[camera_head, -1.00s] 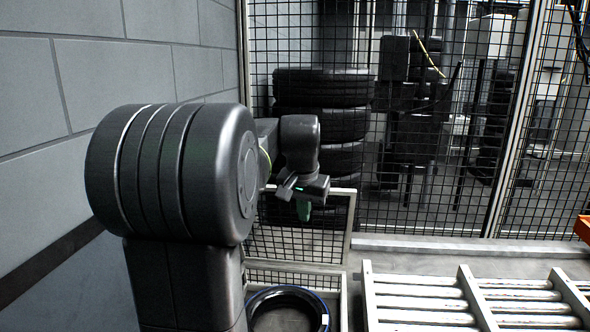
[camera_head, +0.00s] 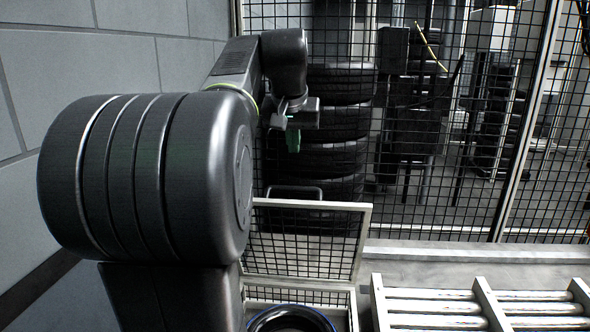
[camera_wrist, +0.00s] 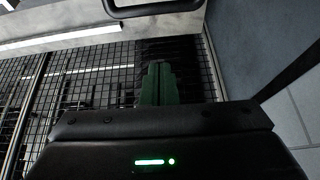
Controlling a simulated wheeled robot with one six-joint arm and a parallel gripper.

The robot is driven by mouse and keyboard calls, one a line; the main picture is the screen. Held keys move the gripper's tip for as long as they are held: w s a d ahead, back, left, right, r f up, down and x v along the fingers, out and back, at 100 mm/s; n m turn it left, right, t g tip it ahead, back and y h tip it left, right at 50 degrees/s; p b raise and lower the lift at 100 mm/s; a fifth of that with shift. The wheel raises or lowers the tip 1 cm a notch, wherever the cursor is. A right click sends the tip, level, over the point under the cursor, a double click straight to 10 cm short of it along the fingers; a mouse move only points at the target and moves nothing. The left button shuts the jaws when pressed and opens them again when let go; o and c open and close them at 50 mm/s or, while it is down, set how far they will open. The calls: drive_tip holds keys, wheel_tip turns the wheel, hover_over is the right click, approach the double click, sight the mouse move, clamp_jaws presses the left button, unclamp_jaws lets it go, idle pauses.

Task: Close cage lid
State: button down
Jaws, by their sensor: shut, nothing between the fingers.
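The cage lid (camera_head: 367,232) is a light-framed mesh panel standing up, open, at the back of the cage (camera_head: 353,312). A dark handle (camera_head: 321,190) rises from its top edge. My gripper (camera_head: 293,142) hangs above the lid and handle, apart from them, with its green fingers shut and empty. In the wrist view the shut green fingers of my gripper (camera_wrist: 157,84) show below the dark handle (camera_wrist: 150,9) and the pale lid frame bar (camera_wrist: 95,36). Most of the cage is cut off or hidden behind my arm.
A tyre with a blue rim line (camera_head: 290,314) lies in the cage. A roller conveyor (camera_head: 440,307) stands on the right. A mesh fence (camera_head: 440,200) runs behind, with stacked tyres (camera_head: 338,120) beyond it. A grey block wall (camera_head: 40,70) is on the left.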

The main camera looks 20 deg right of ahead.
wheel_tip(320, 180, down, 9)
drive_tip(key=p, duration=0.1)
drive_tip(key=shift+w, duration=0.4)
drive_tip(key=shift+d+r, duration=0.1)
idle(0.5)
